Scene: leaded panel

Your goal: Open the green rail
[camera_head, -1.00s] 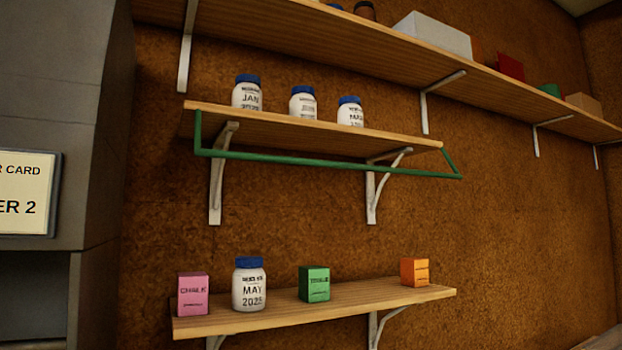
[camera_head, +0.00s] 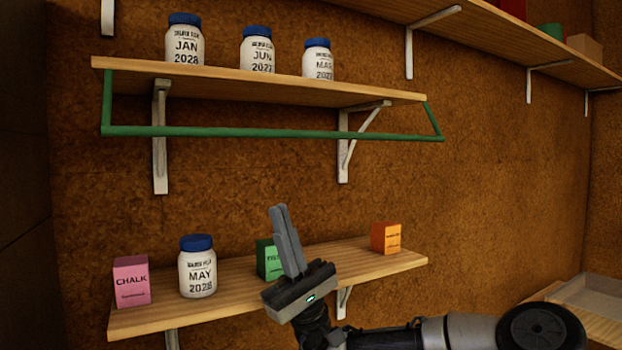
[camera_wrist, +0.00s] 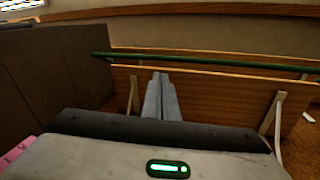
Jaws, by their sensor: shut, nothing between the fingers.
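The green rail (camera_head: 270,132) is a thin bar running along the front of the upper bracketed shelf (camera_head: 250,83). Its end arms slope down from the shelf ends, and the bar hangs below the shelf's front edge. My gripper (camera_head: 279,208) is shut and empty, fingers pointing up. In the head view it shows below the rail, apart from it, and in front of the lower shelf. In the wrist view the rail (camera_wrist: 210,62) crosses above my fingertips (camera_wrist: 160,76), with the shelf's wooden underside behind. I cannot tell the exact distance between them.
White jars with blue lids, such as the JAN jar (camera_head: 185,40), stand on the upper shelf. The lower shelf (camera_head: 240,293) holds a pink chalk box (camera_head: 132,281), a MAY jar (camera_head: 198,267), a partly hidden green box (camera_head: 266,259) and an orange box (camera_head: 386,238). White brackets (camera_head: 160,140) support the shelves.

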